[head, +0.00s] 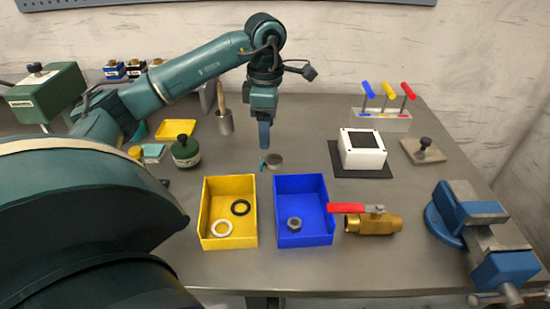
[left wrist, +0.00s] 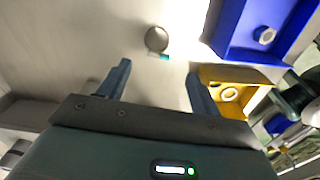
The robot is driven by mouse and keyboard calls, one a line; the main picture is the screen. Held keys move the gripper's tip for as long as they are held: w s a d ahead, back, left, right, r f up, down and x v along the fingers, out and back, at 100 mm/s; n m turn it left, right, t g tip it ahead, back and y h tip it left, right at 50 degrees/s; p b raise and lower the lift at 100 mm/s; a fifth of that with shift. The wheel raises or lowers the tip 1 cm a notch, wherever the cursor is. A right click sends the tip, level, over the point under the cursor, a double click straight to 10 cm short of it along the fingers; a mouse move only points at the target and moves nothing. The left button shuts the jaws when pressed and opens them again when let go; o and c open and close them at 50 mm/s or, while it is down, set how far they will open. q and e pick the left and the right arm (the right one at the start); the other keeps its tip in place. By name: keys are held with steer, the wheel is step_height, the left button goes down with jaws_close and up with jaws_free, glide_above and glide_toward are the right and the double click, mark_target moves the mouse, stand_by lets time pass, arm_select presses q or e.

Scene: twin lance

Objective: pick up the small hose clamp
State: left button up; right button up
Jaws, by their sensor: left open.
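The small hose clamp (head: 273,161), a grey metal band with a teal end, lies on the grey bench just behind the yellow and blue bins. In the left wrist view the clamp (left wrist: 157,40) lies beyond the fingertips, roughly in line with the gap between them. My left gripper (head: 264,147) points down above the bench, close to the clamp and slightly left of it in the head view. In the left wrist view the gripper's fingers (left wrist: 158,70) are spread with nothing between them. My right gripper is not in view.
The yellow bin (head: 205,235) holds a black and a white ring; the blue bin (head: 305,188) holds a nut. A brass valve (head: 373,224), a white box (head: 361,152) and a blue vise (head: 470,215) stand right. A green-lidded jar (head: 186,152) stands left of the clamp.

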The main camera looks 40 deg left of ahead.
mark_target(273, 160)
arm_select(q)
step_height(273, 160, down, 3)
steer(key=shift+f, duration=0.2)
steer(key=shift+w+d+f, duration=0.1)
steer(key=shift+w+f, duration=0.1)
steer(key=shift+f, duration=0.7)
steer(key=shift+w+f, duration=0.25)
steer(key=shift+f, duration=0.6)
steer(key=shift+w+d+f, duration=0.1)
steer(key=shift+w+f, duration=0.1)
steer(key=shift+f, duration=0.7)
steer(key=shift+c, duration=0.2)
steer(key=c, duration=1)
